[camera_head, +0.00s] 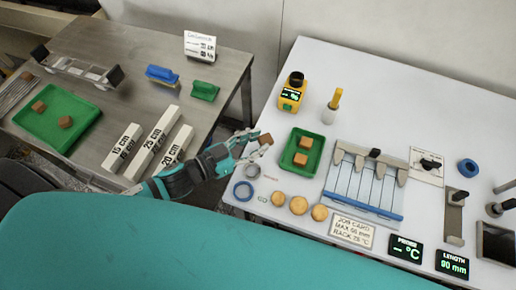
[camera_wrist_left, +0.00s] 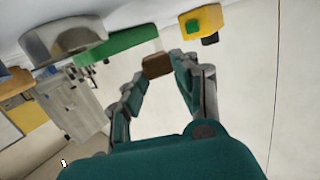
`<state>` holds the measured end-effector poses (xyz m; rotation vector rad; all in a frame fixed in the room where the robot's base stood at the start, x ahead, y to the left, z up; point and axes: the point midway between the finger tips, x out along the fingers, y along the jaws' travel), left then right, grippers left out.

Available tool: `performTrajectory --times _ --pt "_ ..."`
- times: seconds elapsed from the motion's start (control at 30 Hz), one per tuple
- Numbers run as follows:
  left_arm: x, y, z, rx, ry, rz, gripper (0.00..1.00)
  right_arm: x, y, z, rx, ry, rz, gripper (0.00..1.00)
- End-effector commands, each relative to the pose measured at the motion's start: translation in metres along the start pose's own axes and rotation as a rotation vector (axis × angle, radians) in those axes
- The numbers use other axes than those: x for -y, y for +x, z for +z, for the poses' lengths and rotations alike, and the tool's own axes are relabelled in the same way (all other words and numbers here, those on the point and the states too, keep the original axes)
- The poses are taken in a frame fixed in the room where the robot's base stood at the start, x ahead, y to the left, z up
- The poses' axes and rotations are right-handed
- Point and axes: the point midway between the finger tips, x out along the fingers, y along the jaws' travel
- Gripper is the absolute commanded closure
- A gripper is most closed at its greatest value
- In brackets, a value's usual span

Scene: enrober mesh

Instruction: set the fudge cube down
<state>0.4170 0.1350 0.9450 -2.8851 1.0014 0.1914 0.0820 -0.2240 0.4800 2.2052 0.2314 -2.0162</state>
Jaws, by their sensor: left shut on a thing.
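A brown fudge cube (camera_head: 265,139) is between the fingertips of my left gripper (camera_head: 258,143), held just left of the small green tray (camera_head: 290,150) on the white table. In the left wrist view my left gripper (camera_wrist_left: 157,75) is shut on the fudge cube (camera_wrist_left: 156,66). The small tray holds brown cubes (camera_head: 303,150). A larger green tray (camera_head: 58,98) on the left metal table also holds brown pieces (camera_head: 65,122). My right gripper does not show.
White blocks marked in cm (camera_head: 152,142) stand on the metal table (camera_head: 120,45). A gap separates the two tables.

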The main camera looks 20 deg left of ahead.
Motion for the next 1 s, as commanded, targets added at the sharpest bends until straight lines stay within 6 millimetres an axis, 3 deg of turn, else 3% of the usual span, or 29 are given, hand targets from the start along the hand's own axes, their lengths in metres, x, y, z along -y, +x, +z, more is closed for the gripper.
performTrajectory --times 0.23,0.93,0.97,1.0 --pt "-0.001 0.005 0.035 0.002 -0.004 -0.002 0.89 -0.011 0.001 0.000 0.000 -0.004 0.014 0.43" --pt "-0.003 0.006 0.053 0.008 -0.004 -0.002 0.89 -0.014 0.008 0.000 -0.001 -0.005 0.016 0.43" --pt "-0.003 0.006 0.053 0.009 -0.004 -0.002 0.68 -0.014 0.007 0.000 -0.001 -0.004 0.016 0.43" --pt "-0.003 0.006 0.054 0.011 -0.005 -0.002 0.63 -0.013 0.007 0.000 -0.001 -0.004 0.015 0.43"
